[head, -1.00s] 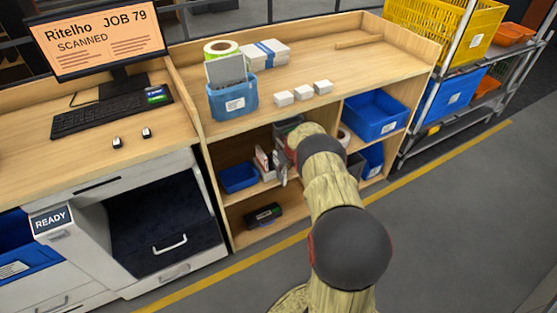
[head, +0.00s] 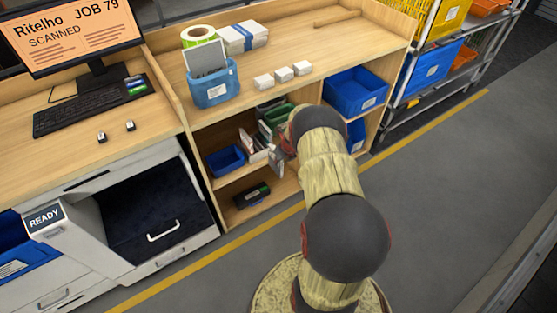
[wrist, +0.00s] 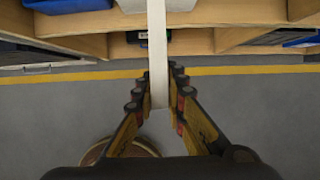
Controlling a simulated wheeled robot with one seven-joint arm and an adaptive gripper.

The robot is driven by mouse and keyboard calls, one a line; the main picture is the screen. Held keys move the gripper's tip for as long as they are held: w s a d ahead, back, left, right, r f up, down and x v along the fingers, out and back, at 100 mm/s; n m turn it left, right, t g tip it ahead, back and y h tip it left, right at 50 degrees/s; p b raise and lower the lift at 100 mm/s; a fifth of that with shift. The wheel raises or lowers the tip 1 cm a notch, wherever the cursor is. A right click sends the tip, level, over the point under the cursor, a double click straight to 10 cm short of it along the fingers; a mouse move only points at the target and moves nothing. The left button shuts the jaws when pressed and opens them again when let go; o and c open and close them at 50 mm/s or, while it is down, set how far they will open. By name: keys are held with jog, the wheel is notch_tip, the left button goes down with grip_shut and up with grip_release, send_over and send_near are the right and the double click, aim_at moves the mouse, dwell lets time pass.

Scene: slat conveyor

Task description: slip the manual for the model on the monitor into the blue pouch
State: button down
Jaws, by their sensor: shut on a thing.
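The monitor (head: 70,32) reads "Ritelho JOB 79 SCANNED". The blue pouch (head: 228,89) stands on the counter with a white label on its front and a pale grey sheet or card rising from its top. My gripper (wrist: 158,88) is shut on a thin white item (wrist: 158,45), likely a manual seen edge-on; its cover cannot be read. In the head view my gripper (head: 281,160) is low in front of the open shelf, right of and below the pouch, partly hidden by my arm. White booklets (head: 250,145) stand in the shelf just left of it.
Three small white boxes (head: 282,75), a green-white roll (head: 199,36) and a white stack (head: 245,37) are on the counter. Blue bins (head: 226,160) and a dark device (head: 252,195) are in the shelf. Floor in front is clear.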

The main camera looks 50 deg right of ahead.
jog(key=shift+r+p, duration=2.15)
jog(key=shift+r, duration=0.4)
